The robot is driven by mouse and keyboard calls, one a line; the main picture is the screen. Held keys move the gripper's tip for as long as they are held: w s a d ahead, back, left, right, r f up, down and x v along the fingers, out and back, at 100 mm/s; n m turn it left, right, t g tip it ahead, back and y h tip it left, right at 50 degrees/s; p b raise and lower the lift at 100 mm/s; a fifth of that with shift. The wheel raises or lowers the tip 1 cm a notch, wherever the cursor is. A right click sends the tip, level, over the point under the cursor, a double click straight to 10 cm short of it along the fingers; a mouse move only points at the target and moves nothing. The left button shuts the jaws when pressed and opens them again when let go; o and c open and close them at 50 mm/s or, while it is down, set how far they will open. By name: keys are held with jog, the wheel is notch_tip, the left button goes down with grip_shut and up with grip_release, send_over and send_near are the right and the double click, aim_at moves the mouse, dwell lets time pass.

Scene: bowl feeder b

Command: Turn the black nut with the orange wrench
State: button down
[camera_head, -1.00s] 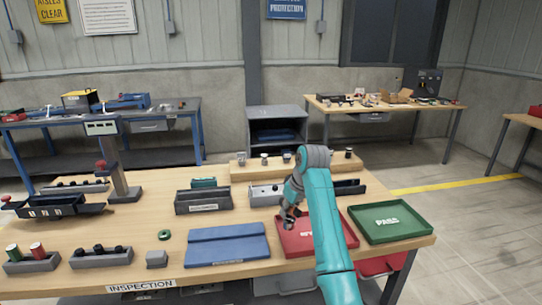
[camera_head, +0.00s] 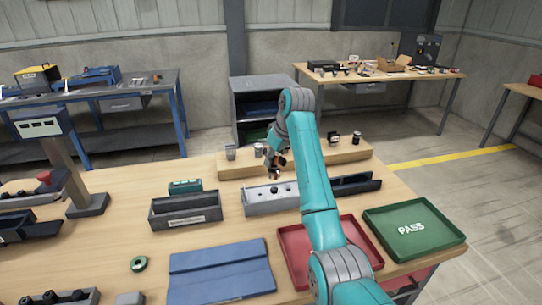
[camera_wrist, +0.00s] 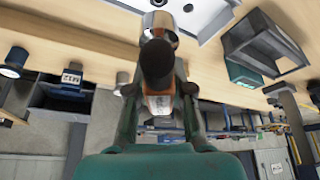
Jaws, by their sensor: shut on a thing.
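The orange wrench is the thing I take to be in my gripper (camera_head: 277,165). In the wrist view it is a dark round body (camera_wrist: 156,62) with a shiny metal end above and an orange part (camera_wrist: 160,104) below, between the fingers. In the head view only a small orange patch shows at the fingers. My gripper is above the light grey fixture block (camera_head: 262,207) on the bench. A small black piece (camera_head: 274,190), perhaps the black nut, sits on that block just below the gripper. I cannot tell whether the wrench touches it.
A raised wooden shelf (camera_head: 230,171) with several small cups stands behind the block. A grey bin (camera_head: 186,212) is to the left and a dark tray (camera_head: 357,184) to the right. A red tray (camera_head: 296,262), green PASS tray (camera_head: 440,248) and blue mat (camera_head: 222,270) lie in front.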

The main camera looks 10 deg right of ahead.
aim_at(273, 169)
dwell(0.3)
jog(key=shift+s+f, duration=0.1)
jog(key=shift+f, duration=2.05)
jog(key=shift+f, duration=1)
dwell(0.5)
jog(key=shift+d+m+t+h, duration=0.15)
jog(key=shift+m+t+h, duration=0.2)
jog(key=shift+m, duration=0.85)
jog(key=shift+n, duration=0.7)
